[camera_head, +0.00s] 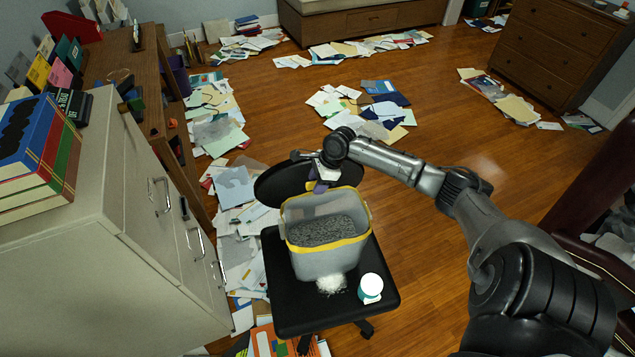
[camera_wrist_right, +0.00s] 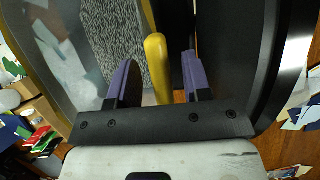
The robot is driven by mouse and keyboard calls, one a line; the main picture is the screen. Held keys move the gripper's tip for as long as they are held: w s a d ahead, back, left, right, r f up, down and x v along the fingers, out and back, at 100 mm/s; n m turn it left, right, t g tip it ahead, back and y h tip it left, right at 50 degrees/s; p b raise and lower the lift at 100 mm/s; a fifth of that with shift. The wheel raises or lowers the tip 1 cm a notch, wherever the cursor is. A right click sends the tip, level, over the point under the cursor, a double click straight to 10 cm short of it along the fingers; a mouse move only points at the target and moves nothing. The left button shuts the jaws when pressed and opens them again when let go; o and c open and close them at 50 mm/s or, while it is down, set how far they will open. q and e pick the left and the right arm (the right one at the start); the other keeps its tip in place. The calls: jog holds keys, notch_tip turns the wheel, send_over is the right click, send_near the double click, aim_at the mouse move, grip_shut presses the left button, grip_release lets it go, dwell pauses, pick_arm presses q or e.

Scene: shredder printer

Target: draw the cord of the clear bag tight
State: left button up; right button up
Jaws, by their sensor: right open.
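The clear bag (camera_head: 318,263) stands open and upright on a black chair seat, with grey speckled shreds (camera_head: 325,230) inside. Its yellow cord (camera_head: 328,242) runs around the wide-open rim. My right gripper (camera_head: 319,186) is at the bag's far rim, in front of the chair's backrest. In the right wrist view, its purple fingers (camera_wrist_right: 158,84) are apart, and a yellow piece of the cord (camera_wrist_right: 157,55) lies between them. I cannot tell whether either finger touches it. The bag's wall and the shreds (camera_wrist_right: 112,40) show left of the fingers. My left gripper is not in view.
The chair seat (camera_head: 386,262) also holds a white and teal container (camera_head: 371,287) and a small white pile (camera_head: 331,284). The backrest (camera_head: 275,181) rises behind the bag. A filing cabinet (camera_head: 140,200) stands left. Papers litter the floor; wooden floor (camera_head: 455,130) is clear at right.

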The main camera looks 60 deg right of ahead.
grip_shut()
dwell(0.3)
